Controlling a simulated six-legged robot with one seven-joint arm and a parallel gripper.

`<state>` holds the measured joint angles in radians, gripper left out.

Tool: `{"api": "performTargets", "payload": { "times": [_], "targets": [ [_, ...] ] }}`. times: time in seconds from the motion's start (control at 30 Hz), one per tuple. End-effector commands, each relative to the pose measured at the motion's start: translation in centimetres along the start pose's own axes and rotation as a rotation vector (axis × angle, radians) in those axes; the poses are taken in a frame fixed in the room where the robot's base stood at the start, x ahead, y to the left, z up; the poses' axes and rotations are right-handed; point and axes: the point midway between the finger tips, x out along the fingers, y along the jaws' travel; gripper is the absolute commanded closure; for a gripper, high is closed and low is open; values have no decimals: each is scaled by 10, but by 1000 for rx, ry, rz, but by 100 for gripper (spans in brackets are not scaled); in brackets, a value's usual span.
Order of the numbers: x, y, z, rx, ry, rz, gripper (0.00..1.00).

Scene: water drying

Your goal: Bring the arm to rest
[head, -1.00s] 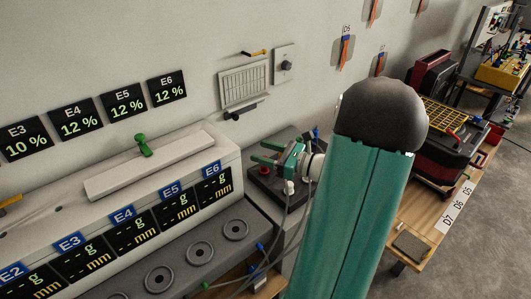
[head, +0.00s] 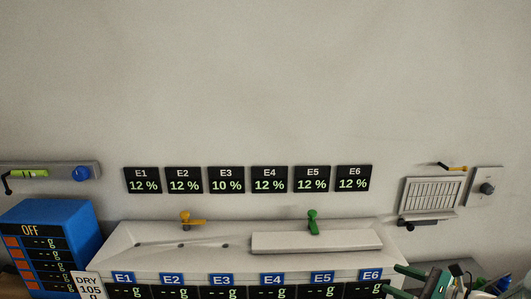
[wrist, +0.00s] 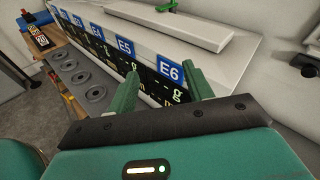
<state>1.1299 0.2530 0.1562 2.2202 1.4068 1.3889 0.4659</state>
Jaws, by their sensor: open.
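My gripper (head: 400,281) shows at the lower right edge of the head view, partly cut off. In the wrist view my gripper (wrist: 161,76) has its two green fingers spread apart with nothing between them. Beyond the fingers is the white bench unit (wrist: 250,58) with the blue E5 (wrist: 125,47) and E6 (wrist: 168,71) labels over dark displays. The rest of my arm is mostly out of view.
The white unit (head: 235,238) stands along the wall, with a yellow valve (head: 187,219) and a green valve (head: 312,221) behind it. A blue box (head: 45,240) stands at left. A vent (head: 431,194) and a knob plate (head: 486,187) are on the wall at right.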

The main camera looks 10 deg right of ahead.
Motion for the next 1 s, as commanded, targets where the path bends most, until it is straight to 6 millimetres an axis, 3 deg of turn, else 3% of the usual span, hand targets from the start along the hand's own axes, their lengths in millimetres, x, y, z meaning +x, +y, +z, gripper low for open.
{"api": "performTargets", "payload": {
  "times": [0.03, 0.1, 0.2, 0.4, 0.5, 0.63, 0.8, 1.0],
  "targets": [
    [20, 25, 16, -95, 52, 102, 49],
    [38, 59, 29, -232, 126, 240, 49],
    [54, 104, 43, -443, 220, 422, 49],
    [57, 178, 64, -910, 362, 739, 49],
    [50, 202, 73, -1166, 414, 870, 49],
    [38, 224, 86, -1514, 462, 1009, 49],
    [23, 237, 107, -1959, 499, 1115, 49],
    [15, 239, 122, -2241, 516, 1147, 49]
  ]
}}
